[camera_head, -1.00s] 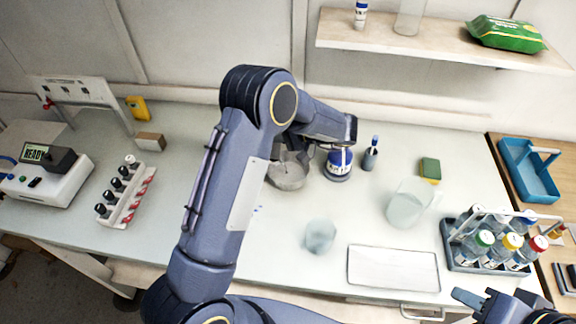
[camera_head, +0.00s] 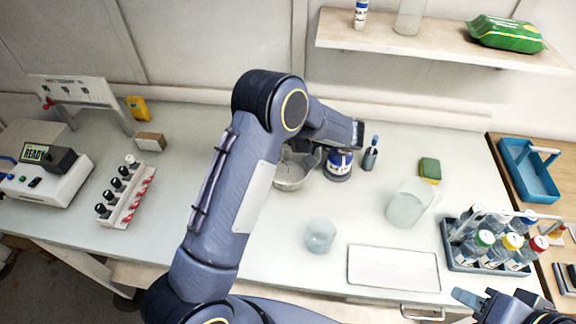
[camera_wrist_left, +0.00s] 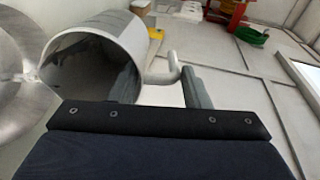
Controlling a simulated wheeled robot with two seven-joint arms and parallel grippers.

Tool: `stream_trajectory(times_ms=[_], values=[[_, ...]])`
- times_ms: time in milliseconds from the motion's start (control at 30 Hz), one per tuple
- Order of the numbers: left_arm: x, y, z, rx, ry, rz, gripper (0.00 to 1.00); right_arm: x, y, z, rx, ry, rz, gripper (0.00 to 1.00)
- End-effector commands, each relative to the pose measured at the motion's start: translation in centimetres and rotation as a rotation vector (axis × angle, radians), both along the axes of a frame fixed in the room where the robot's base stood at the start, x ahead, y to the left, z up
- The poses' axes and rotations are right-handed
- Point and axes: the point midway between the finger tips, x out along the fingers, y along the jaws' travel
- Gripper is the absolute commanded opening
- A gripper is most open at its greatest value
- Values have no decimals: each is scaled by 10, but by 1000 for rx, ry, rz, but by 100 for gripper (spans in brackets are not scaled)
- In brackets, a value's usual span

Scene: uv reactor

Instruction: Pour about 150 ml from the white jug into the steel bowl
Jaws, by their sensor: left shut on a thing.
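The white jug (camera_wrist_left: 100,55) is tilted in the left wrist view, its mouth facing the camera and the inside grey. My left gripper (camera_wrist_left: 195,90) is shut on the jug's handle. In the head view my arm hides this gripper and most of the jug. The steel bowl (camera_head: 288,176) stands on the bench just below the forearm, partly covered by it. The bowl also shows at the left edge of the left wrist view (camera_wrist_left: 22,85), beside the jug's mouth. I cannot see any liquid stream. My right gripper (camera_head: 478,299) is low at the right, away from both; its jaw gap is unclear.
A blue-labelled jar (camera_head: 338,166) and a small grey holder (camera_head: 370,157) stand right of the bowl. A clear pitcher (camera_head: 407,205), a clear cup (camera_head: 320,236), a white tray (camera_head: 393,268) and a bottle rack (camera_head: 490,262) are farther right and front.

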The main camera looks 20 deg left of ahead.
Motion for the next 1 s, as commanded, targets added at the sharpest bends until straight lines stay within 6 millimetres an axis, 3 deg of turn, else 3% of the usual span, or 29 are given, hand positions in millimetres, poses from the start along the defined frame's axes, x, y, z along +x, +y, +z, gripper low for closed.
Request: stream_trajectory(times_ms=[467,533,633,733,1000], values=[[1,-7,2,32,1,0,2,0,0,0,0,0,0,36],[0,1,2,5,-2,4,2,0,0,0,0,0,0,36],[-5,32,-1,-130,-20,10,2,0,0,0,0,0,0,36],[-5,41,6,-257,-36,5,2,0,0,0,0,0,0,36],[-6,55,3,-404,-47,3,2,0,0,0,0,0,0,36]])
